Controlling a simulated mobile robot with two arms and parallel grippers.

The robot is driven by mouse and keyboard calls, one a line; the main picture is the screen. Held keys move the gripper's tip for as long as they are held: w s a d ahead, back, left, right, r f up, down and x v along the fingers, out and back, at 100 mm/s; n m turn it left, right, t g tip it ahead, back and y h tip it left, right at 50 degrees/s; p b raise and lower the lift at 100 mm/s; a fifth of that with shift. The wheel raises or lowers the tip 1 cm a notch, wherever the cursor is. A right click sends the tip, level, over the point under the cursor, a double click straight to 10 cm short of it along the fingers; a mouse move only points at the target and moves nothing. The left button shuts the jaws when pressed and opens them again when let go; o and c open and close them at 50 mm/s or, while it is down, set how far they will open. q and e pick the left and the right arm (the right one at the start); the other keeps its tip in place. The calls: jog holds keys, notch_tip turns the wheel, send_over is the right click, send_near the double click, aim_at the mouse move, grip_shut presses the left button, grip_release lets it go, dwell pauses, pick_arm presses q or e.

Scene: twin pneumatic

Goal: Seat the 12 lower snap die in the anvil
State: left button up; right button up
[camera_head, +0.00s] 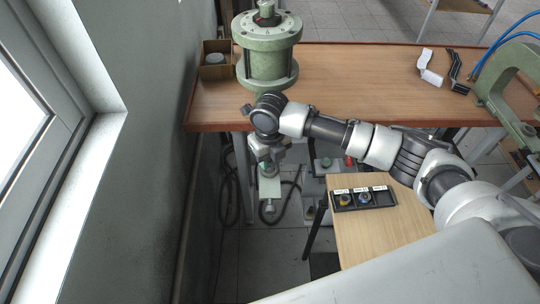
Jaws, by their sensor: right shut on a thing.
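My right gripper (267,163) points down at the left of centre, below the bench's front edge. It is shut on a small piece, likely the lower snap die, mostly hidden by the fingers. Directly below it is a pale grey-green block (269,188) with a round end, which looks like the anvil arm. I cannot tell whether the held piece touches it. A black die tray (376,207) on the small table has labelled compartments. The left one holds a yellowish die (345,201), the middle one a blue die (365,199), and the right one looks empty. My left gripper is not in view.
A green cylinder machine (267,52) stands at the bench's (350,75) left, beside a cardboard box (216,68). A white bracket (429,68) and a green C-frame (510,85) are at the right. A wall and window close off the left. Dark cables hang near the gripper.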

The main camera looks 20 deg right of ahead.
aim_at(270, 161)
jog(key=shift+p, duration=0.6)
dwell(1.1)
jog(key=shift+f+b, duration=0.75)
jog(key=shift+f, duration=0.5)
jog(key=o, duration=1.1)
notch_tip(270, 161, up, 8)
jog(key=shift+f+b, duration=0.2)
jog(key=shift+b, duration=0.75)
